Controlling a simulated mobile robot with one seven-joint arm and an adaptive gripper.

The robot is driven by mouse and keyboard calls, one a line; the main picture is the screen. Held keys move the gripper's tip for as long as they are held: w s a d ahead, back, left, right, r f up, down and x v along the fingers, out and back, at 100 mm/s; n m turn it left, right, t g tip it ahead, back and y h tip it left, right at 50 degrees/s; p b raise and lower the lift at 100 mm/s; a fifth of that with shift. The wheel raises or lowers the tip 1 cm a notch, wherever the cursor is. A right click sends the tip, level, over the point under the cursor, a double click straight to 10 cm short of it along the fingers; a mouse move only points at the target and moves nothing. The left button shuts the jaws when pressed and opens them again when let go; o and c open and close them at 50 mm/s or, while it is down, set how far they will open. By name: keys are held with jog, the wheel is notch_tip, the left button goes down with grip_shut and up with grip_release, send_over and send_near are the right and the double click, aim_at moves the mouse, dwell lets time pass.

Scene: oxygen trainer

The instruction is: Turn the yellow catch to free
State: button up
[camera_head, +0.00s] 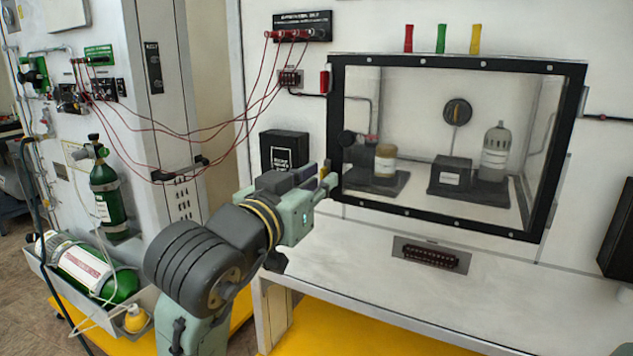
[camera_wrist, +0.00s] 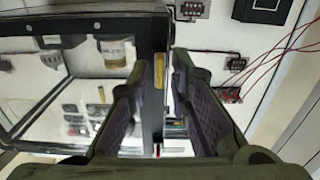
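A small yellow piece (camera_head: 325,170), which looks like the catch, shows by the left edge of the black window frame (camera_head: 336,120), partly hidden by my gripper. My gripper (camera_head: 322,182) is close beside it; whether they touch is unclear. In the wrist view, the two dark fingers of my gripper (camera_wrist: 169,68) stand apart with a narrow gap, and I see nothing held between them. The black frame edge (camera_wrist: 155,30) runs behind the fingers.
Behind the window stand a jar (camera_head: 385,160) and a grey cylinder (camera_head: 495,150). A black box (camera_head: 285,152) is on the wall left of the frame. The white bench (camera_head: 400,290) below is mostly clear.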

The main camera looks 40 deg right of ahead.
jog(key=shift+o, duration=0.5)
jog(key=v, duration=0.7)
jog(key=shift+a, duration=0.25)
